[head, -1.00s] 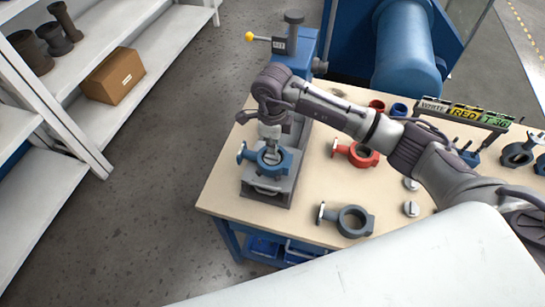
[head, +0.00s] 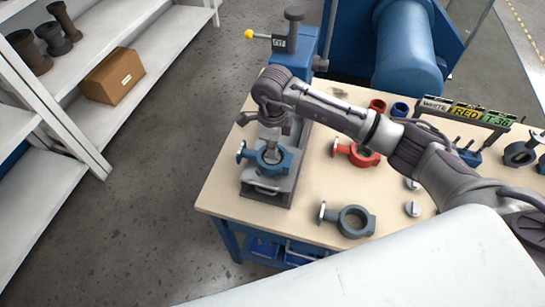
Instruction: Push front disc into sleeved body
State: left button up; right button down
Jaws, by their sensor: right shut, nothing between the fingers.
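A blue valve body (head: 284,160) with a side flange sits on a grey fixture (head: 277,195) at the left end of the bench. My right gripper (head: 271,151) points down into the ring of this body, with its fingers shut and empty. The fingers hide most of the bore, so I cannot tell how the disc or the sleeve sits inside. My left gripper is out of view.
A dark grey valve body (head: 354,221) and a red valve body (head: 360,155) lie on the bench (head: 230,190). A blue press column with a yellow-knobbed lever (head: 249,34) stands behind the fixture. A label rack (head: 465,110) is at the right. Shelves stand at the left.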

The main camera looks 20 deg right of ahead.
jog(key=shift+s+f+b, duration=0.1)
jog(key=shift+f+b, duration=0.75)
jog(key=shift+f, duration=0.2)
dwell(0.8)
jog(key=shift+r+p, duration=0.6)
jog(key=shift+r, duration=0.25)
jog(key=shift+r+p, duration=1.75)
jog(key=shift+r, duration=1.55)
